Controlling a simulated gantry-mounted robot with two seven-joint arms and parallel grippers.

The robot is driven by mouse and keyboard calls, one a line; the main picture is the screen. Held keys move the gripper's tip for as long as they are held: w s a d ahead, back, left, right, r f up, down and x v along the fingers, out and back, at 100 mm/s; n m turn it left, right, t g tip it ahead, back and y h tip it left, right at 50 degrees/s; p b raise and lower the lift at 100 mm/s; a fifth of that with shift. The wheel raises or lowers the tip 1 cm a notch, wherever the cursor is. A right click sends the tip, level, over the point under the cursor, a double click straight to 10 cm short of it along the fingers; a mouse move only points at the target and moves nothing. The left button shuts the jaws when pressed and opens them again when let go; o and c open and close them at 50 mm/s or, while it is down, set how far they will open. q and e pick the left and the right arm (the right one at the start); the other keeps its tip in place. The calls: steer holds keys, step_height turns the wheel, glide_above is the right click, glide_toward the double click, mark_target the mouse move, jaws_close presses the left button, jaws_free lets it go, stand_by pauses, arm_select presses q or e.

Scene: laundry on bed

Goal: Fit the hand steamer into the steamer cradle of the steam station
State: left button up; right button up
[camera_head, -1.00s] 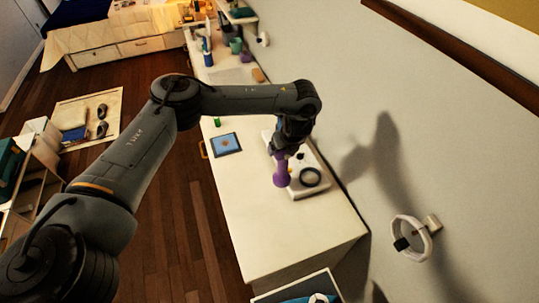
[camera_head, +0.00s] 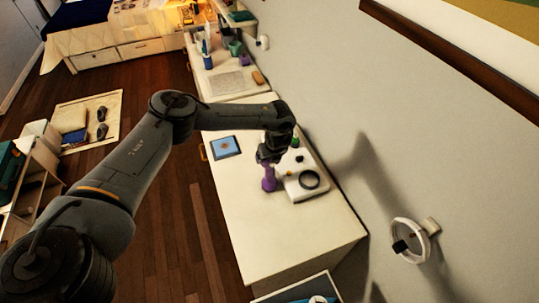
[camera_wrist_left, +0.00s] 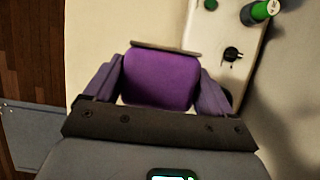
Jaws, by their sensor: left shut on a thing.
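My left gripper (camera_head: 266,156) is shut on the purple hand steamer (camera_head: 269,181), which hangs below it, roughly upright. The steamer is just left of the white steam station (camera_head: 301,195); I cannot tell whether it touches the counter. A black ring (camera_head: 309,180), which looks like the cradle, sits on the station to the steamer's right. In the left wrist view, the fingers of the left gripper (camera_wrist_left: 158,88) flank the steamer's purple body (camera_wrist_left: 160,78). Part of the station (camera_wrist_left: 205,40) shows there with a black knob (camera_wrist_left: 232,54). My right gripper is not in view.
A green-capped bottle (camera_wrist_left: 262,10) stands at the station's far side. A blue-screened tablet (camera_head: 225,147) lies on the white counter (camera_head: 245,225) to the left. The counter front is clear. A wall-mounted white ring (camera_head: 410,240) is at right.

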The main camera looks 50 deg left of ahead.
arm_select(q)
steer(key=shift+f, duration=0.1)
steer(key=o, duration=1.7)
